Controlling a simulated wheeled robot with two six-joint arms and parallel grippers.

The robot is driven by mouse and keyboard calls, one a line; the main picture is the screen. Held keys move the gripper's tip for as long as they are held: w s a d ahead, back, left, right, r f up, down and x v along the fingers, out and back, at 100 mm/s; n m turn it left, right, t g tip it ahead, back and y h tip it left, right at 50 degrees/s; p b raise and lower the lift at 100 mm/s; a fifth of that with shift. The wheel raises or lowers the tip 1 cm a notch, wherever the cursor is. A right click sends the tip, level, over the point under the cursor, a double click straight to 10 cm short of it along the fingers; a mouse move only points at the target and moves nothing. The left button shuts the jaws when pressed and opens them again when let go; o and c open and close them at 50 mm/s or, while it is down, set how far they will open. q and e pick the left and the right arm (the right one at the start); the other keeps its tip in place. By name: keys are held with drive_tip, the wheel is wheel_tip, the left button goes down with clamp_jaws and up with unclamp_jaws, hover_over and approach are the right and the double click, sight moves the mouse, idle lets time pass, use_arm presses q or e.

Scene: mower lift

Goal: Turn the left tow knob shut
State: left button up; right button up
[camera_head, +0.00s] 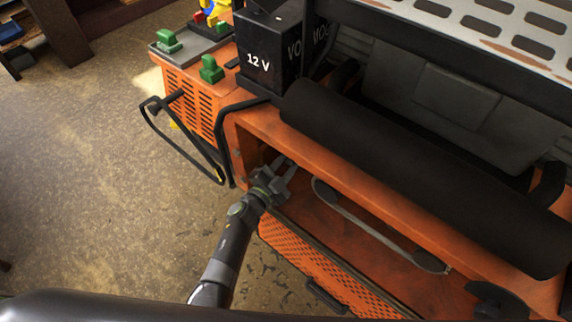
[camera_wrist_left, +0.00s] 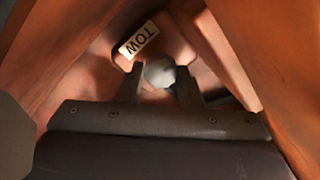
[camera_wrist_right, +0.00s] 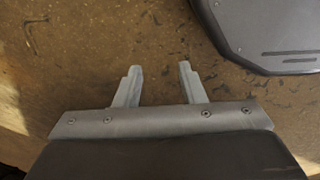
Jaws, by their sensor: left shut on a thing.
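The left tow knob (camera_wrist_left: 160,73) is a small pale grey round knob in the left wrist view. A white label reading TOW (camera_wrist_left: 138,40) sits on the orange housing just above and left of it. My left gripper (camera_wrist_left: 160,83) is shut on the knob, with one finger on each side. In the head view my left gripper (camera_head: 283,172) reaches into the left end of the orange mower's open bay, where the knob itself cannot be made out. My right gripper (camera_wrist_right: 159,75) shows in the right wrist view, open and empty above the brown floor.
The orange bay (camera_head: 330,212) has a rim around my left gripper and a grey belt (camera_head: 375,228) inside. A black roller (camera_head: 420,175) lies above it. A black 12 V battery (camera_head: 268,55) and a black bar handle (camera_head: 180,140) are nearby.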

use_arm(q)
drive_tip(key=m+b, duration=0.1)
drive_tip(key=m, duration=0.2)
drive_tip(key=shift+f+m+b, duration=0.2)
drive_tip(key=shift+m+b, duration=0.1)
drive_tip(key=shift+b, duration=0.05)
drive_tip(key=shift+m+h+b, duration=0.3)
drive_tip(key=shift+m+b, duration=0.35)
drive_tip(key=shift+m, duration=0.95)
drive_tip(key=o, duration=1)
drive_tip(key=shift+r+t, duration=0.1)
drive_tip(key=shift+t, duration=0.2)
